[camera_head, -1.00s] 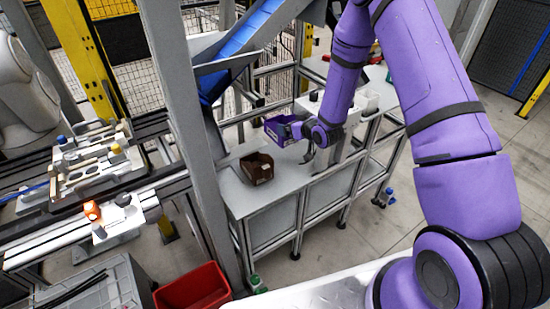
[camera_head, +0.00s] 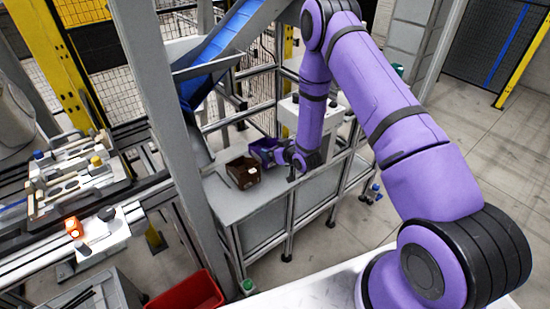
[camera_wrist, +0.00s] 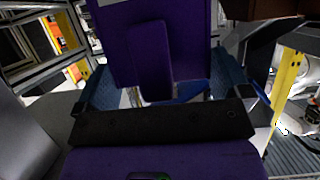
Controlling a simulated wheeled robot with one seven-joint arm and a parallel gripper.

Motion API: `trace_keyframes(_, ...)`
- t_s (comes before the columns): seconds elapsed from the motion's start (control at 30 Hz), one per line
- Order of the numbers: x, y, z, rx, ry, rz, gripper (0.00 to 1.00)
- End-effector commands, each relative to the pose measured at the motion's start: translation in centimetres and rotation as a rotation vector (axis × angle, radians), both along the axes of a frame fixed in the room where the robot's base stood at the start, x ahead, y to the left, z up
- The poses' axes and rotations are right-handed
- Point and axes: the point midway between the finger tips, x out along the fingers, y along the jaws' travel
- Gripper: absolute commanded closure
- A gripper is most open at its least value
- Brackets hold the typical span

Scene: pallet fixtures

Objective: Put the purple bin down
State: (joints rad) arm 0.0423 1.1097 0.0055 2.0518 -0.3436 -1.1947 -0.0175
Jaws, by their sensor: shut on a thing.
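The purple bin (camera_head: 264,150) is at the far part of the grey work table (camera_head: 226,205), just behind and to the right of the brown bin in the head view. My gripper (camera_head: 287,158) is shut on it from the right side. In the wrist view the purple bin (camera_wrist: 150,45) fills the upper middle, in front of my gripper (camera_wrist: 165,100). Whether the bin's bottom touches the table cannot be told from these frames.
The brown bin (camera_head: 243,172) stands on the table close to the purple bin. A blue chute (camera_head: 225,48) slopes down behind. A grey post (camera_head: 165,130) rises left of the table. The table's front left part is bare. A red crate (camera_head: 187,294) sits below.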

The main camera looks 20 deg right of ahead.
Motion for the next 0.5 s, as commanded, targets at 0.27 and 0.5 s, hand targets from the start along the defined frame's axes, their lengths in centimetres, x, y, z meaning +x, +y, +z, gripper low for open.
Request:
trace_keyframes(0.27, 0.0, 0.0, -3.0, 0.0, 0.002, 0.0, 0.28)
trace_keyframes(0.5, 0.0, 0.0, -4.1, 0.0, -0.001, 0.0, 0.28)
